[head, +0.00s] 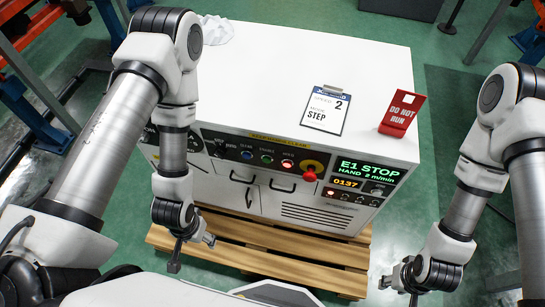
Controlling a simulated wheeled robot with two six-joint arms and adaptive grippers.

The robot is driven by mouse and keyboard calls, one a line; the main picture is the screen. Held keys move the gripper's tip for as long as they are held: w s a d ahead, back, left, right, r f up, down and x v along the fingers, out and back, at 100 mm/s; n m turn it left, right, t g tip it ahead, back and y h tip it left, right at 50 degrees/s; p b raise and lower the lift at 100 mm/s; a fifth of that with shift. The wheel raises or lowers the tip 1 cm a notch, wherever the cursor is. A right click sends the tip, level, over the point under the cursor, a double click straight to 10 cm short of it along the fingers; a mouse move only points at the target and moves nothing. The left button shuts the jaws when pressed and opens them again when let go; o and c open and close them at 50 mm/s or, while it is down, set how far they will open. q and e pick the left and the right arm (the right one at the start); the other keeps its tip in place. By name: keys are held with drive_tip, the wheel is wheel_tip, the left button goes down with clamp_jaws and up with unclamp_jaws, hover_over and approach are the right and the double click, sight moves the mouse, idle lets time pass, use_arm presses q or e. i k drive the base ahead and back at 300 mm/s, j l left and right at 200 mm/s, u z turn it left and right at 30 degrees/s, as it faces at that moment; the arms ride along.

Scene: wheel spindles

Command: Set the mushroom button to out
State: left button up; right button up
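The red mushroom button (310,175) sits on the cabinet's dark front panel, on a round yellow plate (315,164). I cannot tell from this angle whether it is in or out. The display (367,171) to its right reads "E1 STOP", "HAND 2 m/min". My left gripper (193,254) is open and empty, low in front of the cabinet, left of and below the button. My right gripper (400,288) is open and empty at the lower right, right of and below the button. Neither touches the cabinet.
The white cabinet (262,62) stands on a wooden pallet (265,240). On its top are a clipboard (325,109) reading "STEP", a red "DO NOT RUN" sign (402,112) and a crumpled white cloth (217,30). Several small lit buttons and black handles are on its front.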

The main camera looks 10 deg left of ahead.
sight(309, 176)
drive_tip(key=k+l, duration=0.25)
drive_tip(key=l, duration=0.15)
drive_tip(key=k+l, duration=0.2)
drive_tip(key=l, duration=0.15)
drive_tip(key=k+l, duration=0.25)
drive_tip(key=l, duration=0.15)
drive_tip(key=u, duration=0.05)
